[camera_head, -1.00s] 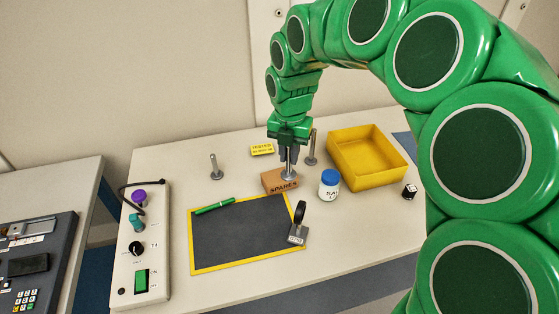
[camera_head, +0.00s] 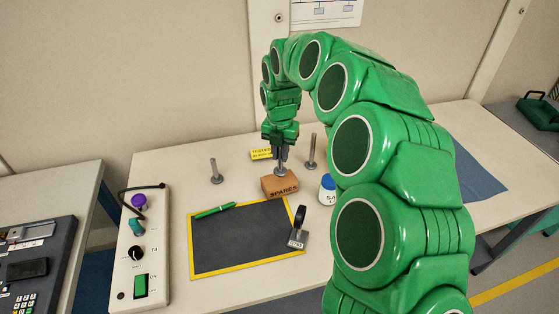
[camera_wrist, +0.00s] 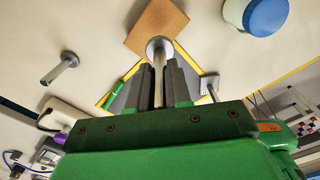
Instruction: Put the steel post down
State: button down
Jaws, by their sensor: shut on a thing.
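My gripper (camera_head: 281,157) is shut on a steel post, holding it upright with its round base down. The held steel post (camera_head: 281,169) appears over the back of a brown box marked SPARES (camera_head: 281,188); I cannot tell whether its base touches the box. In the wrist view the post (camera_wrist: 158,62) stands between the fingers, its base disc overlapping the edge of the box (camera_wrist: 155,22). Two similar posts stand on the table, one to the left (camera_head: 215,173) and one to the right (camera_head: 311,153).
A white jar with a blue lid (camera_head: 327,190) is partly behind my arm. Table between left post and box is clear.

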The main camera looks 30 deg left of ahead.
aim_at(280, 161)
jog(key=shift+w+a+f, duration=0.25)
jog(key=shift+w+f, duration=0.05)
jog(key=shift+f, duration=0.15)
jog(key=shift+w+a+f, duration=0.2)
jog(key=shift+w+f, duration=0.05)
jog(key=shift+f, duration=1.6)
jog(key=c, duration=1.1)
grip_release()
jog(key=shift+o, duration=0.2)
notch_tip(280, 161, up, 12)
jog(key=shift+d, duration=0.1)
